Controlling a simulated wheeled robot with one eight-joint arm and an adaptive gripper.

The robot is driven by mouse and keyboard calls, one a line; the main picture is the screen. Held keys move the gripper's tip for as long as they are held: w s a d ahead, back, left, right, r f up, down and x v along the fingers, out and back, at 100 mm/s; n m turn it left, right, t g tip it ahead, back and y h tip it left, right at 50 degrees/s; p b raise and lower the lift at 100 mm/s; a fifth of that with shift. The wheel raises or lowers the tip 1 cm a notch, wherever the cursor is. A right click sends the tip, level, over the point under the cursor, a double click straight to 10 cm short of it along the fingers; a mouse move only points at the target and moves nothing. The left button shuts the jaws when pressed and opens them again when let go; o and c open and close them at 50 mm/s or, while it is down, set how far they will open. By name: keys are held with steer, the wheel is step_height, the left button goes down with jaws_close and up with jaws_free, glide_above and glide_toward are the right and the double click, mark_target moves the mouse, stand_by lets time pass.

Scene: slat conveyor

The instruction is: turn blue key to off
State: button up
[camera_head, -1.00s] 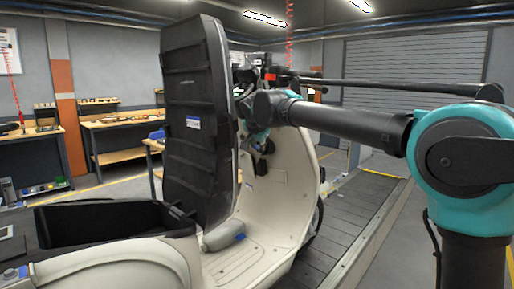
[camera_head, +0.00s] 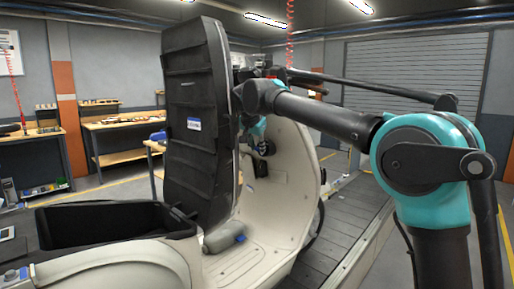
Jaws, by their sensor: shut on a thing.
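A cream scooter (camera_head: 283,165) stands with its black seat (camera_head: 190,110) raised upright. My gripper (camera_head: 260,146) is small and dark in the view, at the inner side of the scooter's front shield, just right of the raised seat. It is shut on the blue key at the dark lock area there. The key itself is too small and covered to make out, so its angle cannot be told. The seat hides part of the wrist and of the area left of the gripper.
The open black storage bin (camera_head: 100,222) lies below the seat. A grey object (camera_head: 223,237) lies on the scooter's floorboard. The slat conveyor (camera_head: 345,222) runs along the right side. Workbenches (camera_head: 125,140) stand at the back left.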

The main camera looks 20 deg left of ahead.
steer(key=shift+a+n+g+h, duration=0.15)
steer(key=shift+n+g+h, duration=0.35)
steer(key=shift+h, duration=0.5)
steer(key=o, duration=1)
steer(key=shift+o, duration=0.2)
